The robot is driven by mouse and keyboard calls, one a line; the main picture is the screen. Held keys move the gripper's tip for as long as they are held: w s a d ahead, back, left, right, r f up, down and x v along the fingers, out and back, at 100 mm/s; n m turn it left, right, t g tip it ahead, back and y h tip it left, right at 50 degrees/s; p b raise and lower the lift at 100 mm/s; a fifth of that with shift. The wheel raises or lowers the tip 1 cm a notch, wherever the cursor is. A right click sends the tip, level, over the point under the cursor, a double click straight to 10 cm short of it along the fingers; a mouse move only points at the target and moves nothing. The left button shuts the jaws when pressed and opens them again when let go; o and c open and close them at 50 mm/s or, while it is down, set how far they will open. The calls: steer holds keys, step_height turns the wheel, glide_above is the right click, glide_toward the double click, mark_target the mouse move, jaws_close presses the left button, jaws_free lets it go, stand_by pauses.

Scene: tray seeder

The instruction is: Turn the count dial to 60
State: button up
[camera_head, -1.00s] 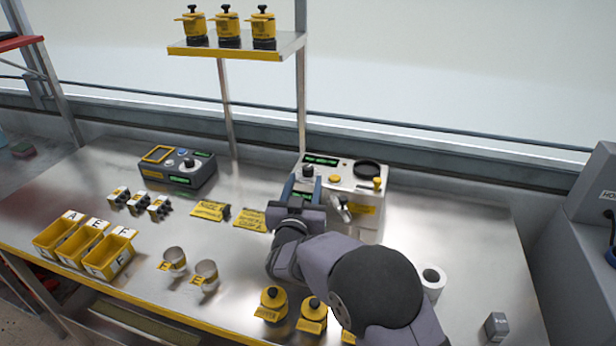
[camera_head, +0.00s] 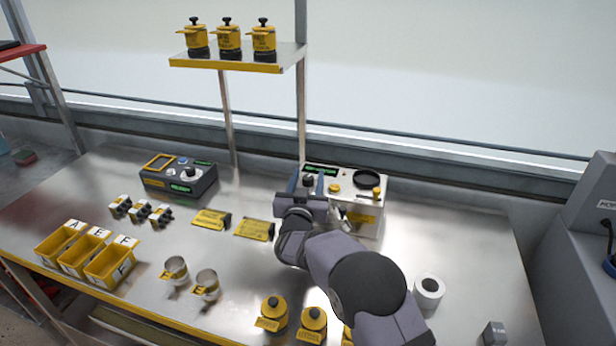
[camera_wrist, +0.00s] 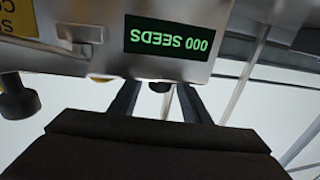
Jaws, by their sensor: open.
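The count dial is a small dark knob (camera_head: 308,180) on the top left of the white seeder (camera_head: 368,226). My gripper (camera_head: 307,186) is open, with one finger on each side of the knob. The fingertips also show in the wrist view (camera_wrist: 157,95); I cannot tell whether they touch it. A green display (camera_wrist: 168,39) on the seeder reads "000 SEEDS", upside down in the wrist view.
The seeder also carries a yellow knob (camera_head: 333,188), a black ring (camera_head: 367,178) and a yellow-topped post (camera_head: 376,192). A grey control box (camera_head: 180,182) stands to the left.

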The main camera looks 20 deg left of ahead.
steer(key=shift+w, duration=0.15)
steer(key=c, duration=1)
steer(key=shift+a+r+m+h+p, duration=0.1)
steer(key=shift+r+m+h+p, duration=0.15)
steer(key=shift+m+h+p, duration=0.75)
steer(key=shift+c, duration=0.2)
steer(key=shift+f+m+h+b, duration=0.1)
steer(key=shift+m+h+b, duration=0.1)
steer(key=shift+m+h, duration=0.7)
steer(key=shift+m+h+b, duration=0.15)
steer(key=shift+m+h, duration=0.15)
steer(key=shift+h, duration=1.4)
steer(key=o, duration=1)
steer(key=shift+o, duration=0.2)
